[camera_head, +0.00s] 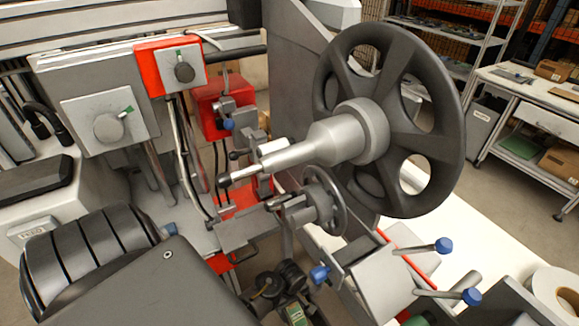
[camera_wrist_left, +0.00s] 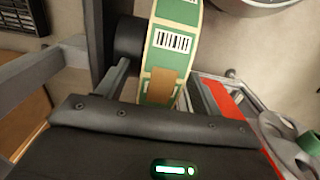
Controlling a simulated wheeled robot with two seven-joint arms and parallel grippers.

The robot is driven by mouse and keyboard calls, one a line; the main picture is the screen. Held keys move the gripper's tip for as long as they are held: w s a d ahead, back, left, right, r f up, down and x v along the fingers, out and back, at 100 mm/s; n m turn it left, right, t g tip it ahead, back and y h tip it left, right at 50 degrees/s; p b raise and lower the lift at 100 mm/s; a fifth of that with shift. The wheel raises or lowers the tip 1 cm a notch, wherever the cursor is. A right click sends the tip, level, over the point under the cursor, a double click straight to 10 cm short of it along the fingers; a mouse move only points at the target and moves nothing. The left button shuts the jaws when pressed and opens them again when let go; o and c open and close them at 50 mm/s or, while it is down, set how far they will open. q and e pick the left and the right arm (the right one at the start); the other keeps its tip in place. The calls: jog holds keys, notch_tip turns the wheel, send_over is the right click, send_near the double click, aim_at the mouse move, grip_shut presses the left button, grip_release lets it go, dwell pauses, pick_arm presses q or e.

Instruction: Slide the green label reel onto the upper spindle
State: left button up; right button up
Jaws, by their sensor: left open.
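The green label reel (camera_wrist_left: 181,12) shows in the left wrist view, its green edge carrying a white barcode label and a tan patch. My left gripper (camera_wrist_left: 160,88) is open, with its grey fingers on either side of the reel's lower part; I cannot tell whether they touch it. In the head view a small green piece (camera_head: 297,314) at the bottom edge looks like part of the reel; most of it is hidden. The upper spindle (camera_head: 325,141) is a stepped grey shaft pointing left from a large dark spoked wheel (camera_head: 437,95); it is bare. My right gripper is not in view.
A smaller grey spindle (camera_head: 318,203) with a disc sits below the upper one. Levers with blue knobs (camera_head: 443,245) stick out at the right. Red and grey switch boxes (camera_head: 183,68) stand at the back left. A white roll (camera_head: 553,292) lies at lower right.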

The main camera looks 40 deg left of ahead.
pick_arm(q)
jog(key=shift+f, duration=0.2)
grip_shut()
dwell(0.4)
